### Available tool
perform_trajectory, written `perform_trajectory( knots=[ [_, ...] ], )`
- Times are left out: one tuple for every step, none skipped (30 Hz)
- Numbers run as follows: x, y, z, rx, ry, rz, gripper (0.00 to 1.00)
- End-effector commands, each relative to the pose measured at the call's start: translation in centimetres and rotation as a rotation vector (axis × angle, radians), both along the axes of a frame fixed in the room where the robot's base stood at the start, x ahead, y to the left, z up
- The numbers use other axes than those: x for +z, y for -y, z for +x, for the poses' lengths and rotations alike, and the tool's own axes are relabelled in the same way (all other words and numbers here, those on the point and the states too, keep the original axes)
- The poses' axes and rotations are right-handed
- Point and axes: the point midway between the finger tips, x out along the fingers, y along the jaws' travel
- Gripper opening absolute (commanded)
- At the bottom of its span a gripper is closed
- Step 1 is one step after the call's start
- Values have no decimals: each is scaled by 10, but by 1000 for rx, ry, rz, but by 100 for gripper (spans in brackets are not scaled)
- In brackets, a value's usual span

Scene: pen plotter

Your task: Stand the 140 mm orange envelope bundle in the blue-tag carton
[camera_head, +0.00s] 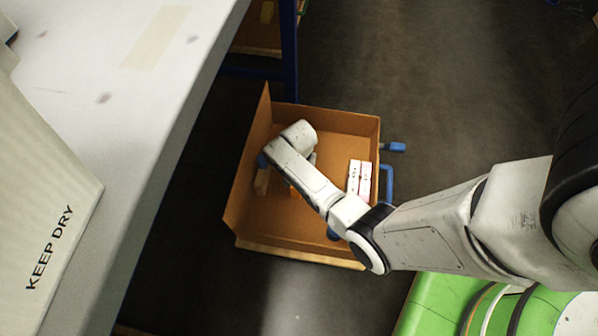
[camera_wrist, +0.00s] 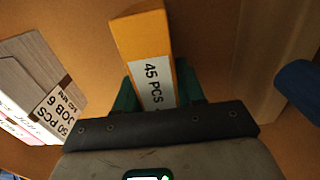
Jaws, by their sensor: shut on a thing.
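The orange envelope bundle (camera_wrist: 143,38) has a white label reading "45 PCS" and sits between the green fingers of my gripper (camera_wrist: 162,92) in the wrist view. My gripper is shut on it. My arm hides the gripper in the head view. I cannot tell whether the bundle touches the carton floor. No tag colour is clearly readable on the carton.
White-labelled bundles (camera_head: 360,176) stand at the carton's right side; the wrist view shows a grey bundle labelled "50 PCS" (camera_wrist: 38,75). A blue part (camera_wrist: 298,85) is at the wrist view's right. A pale table (camera_head: 150,85) with a "KEEP DRY" box (camera_head: 40,200) lies left.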

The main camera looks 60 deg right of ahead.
Motion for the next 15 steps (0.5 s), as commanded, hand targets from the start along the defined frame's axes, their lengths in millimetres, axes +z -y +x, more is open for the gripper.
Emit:
perform_trajectory(
  knots=[
    [-10,0,1,0,1,-1,4],
    [-11,0,1,0,2,0,4],
    [-11,0,1,0,3,-1,4],
    [-11,0,1,0,3,-1,4],
    [-10,0,1,0,4,-1,4],
    [-9,0,1,0,3,-1,4],
    [-9,0,1,0,3,-1,4],
    [-9,0,1,0,3,-1,4],
    [-9,0,1,0,3,-1,4],
    [-10,0,1,0,3,-1,4],
    [-11,0,1,0,2,0,4],
    [-12,0,1,0,2,0,4],
    [-13,0,1,0,2,0,4],
    [-14,0,1,0,2,0,4],
    [-13,0,1,0,2,0,42]
  ],
)
